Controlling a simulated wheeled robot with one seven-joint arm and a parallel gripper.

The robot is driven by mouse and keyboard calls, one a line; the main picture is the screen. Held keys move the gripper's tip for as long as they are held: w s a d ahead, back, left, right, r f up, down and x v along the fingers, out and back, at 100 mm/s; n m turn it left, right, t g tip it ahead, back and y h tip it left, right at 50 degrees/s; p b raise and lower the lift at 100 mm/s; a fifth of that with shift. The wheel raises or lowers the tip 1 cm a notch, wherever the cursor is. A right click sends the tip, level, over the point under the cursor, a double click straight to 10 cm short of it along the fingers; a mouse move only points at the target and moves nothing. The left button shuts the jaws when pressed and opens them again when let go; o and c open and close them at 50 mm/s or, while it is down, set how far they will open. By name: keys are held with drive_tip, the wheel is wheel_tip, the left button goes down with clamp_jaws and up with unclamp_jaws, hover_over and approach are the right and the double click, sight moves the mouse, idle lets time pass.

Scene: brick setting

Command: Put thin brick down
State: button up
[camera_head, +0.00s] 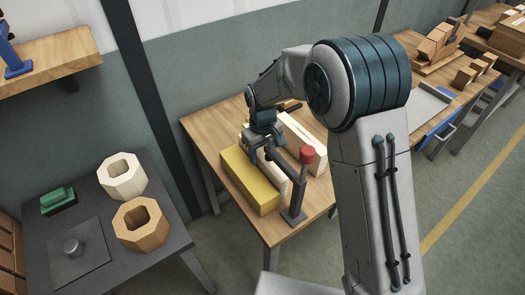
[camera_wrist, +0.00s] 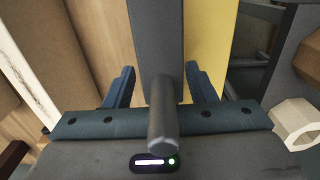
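My gripper (camera_head: 262,138) is low over the wooden table, its fingers on either side of a dark bar clamp (camera_head: 284,165) with a red knob (camera_head: 307,154). A narrow pale brick (camera_head: 292,172) lies under the bar, right beside a long yellow block (camera_head: 249,181). I take it for the thin brick. The bar hides much of it, and I cannot tell whether the clamp grips it or whether it rests fully on the table.
Another pale brick (camera_head: 305,140) lies to the right. The wooden table (camera_head: 205,127) has bare room at its back left. A dark table at left carries a cream hexagonal block (camera_head: 121,187), a tan one (camera_head: 154,238) and a green piece (camera_head: 58,198). A bench (camera_head: 463,99) stands at right.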

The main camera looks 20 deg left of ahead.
wheel_tip(320, 180, up, 12)
drive_tip(key=b, duration=0.1)
drive_tip(key=s+d+r+m+t, duration=0.1)
drive_tip(key=d+r, duration=0.2)
drive_tip(key=d, duration=0.3)
drive_tip(key=s+d+r+m, duration=0.2)
drive_tip(key=d, duration=0.3)
drive_tip(key=s+d+m+t, duration=0.2)
drive_tip(key=s+d+m, duration=0.5)
drive_tip(key=s+d, duration=0.9)
drive_tip(key=d, duration=0.2)
drive_tip(key=shift+s+d+f, duration=0.3)
drive_tip(key=shift+s+d, duration=0.05)
drive_tip(key=shift+d, duration=0.05)
